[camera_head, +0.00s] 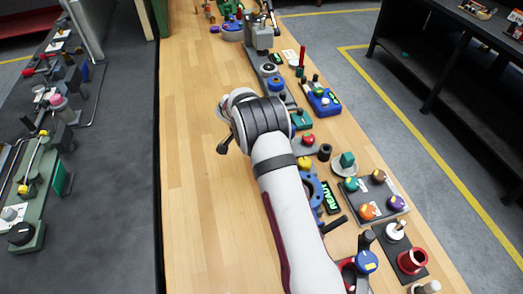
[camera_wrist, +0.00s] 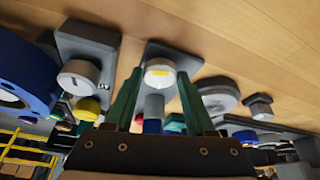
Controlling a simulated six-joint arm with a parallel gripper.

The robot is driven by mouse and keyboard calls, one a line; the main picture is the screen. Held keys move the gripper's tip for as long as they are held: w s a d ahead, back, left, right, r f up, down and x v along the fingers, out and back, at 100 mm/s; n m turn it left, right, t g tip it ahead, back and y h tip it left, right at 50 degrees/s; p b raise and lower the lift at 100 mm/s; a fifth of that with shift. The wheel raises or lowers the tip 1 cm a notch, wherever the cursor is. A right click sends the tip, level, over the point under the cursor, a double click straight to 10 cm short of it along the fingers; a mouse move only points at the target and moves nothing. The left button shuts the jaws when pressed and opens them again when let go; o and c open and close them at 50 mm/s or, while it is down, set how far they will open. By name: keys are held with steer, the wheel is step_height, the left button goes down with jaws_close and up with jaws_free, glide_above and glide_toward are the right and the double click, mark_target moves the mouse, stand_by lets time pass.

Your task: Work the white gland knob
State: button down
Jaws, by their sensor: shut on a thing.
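In the wrist view, a round white knob (camera_wrist: 160,71) with a yellow mark on its face stands on a grey base (camera_wrist: 178,56). The two green fingers of my gripper (camera_wrist: 160,80) reach up on either side of it, and the gripper is shut on this knob. A grey stem shows below the knob, between the fingers. A second white knob (camera_wrist: 78,78) with a dark line sits on another grey block to the left, apart from the fingers. In the head view my arm covers the gripped knob and the fingers.
A big blue ring-shaped part (camera_wrist: 22,80) stands at the left in the wrist view, with a yellow knob (camera_wrist: 88,108) nearby. A grey disc (camera_wrist: 217,95) is close to the right finger. In the head view, fixtures line the wooden bench's right side; the left strip (camera_head: 190,190) is clear.

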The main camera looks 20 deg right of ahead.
steer(key=m, duration=0.1)
steer(key=m+g, duration=0.1)
steer(key=m, duration=0.1)
steer(key=m+g, duration=0.1)
steer(key=m, duration=0.1)
steer(key=shift+w, duration=0.25)
steer(key=shift+w+m+g+y, duration=0.15)
steer(key=shift+m+g, duration=0.25)
steer(key=shift+m, duration=0.8)
steer(key=shift+m+g+y, duration=0.25)
steer(key=shift+m+g, duration=0.15)
steer(key=shift+m, duration=0.8)
steer(key=shift+c, duration=1.2)
jaws_free()
step_height(320, 180, up, 4)
steer(key=s+d+r, duration=0.7)
steer(key=d, duration=0.2)
steer(key=shift+d, duration=0.2)
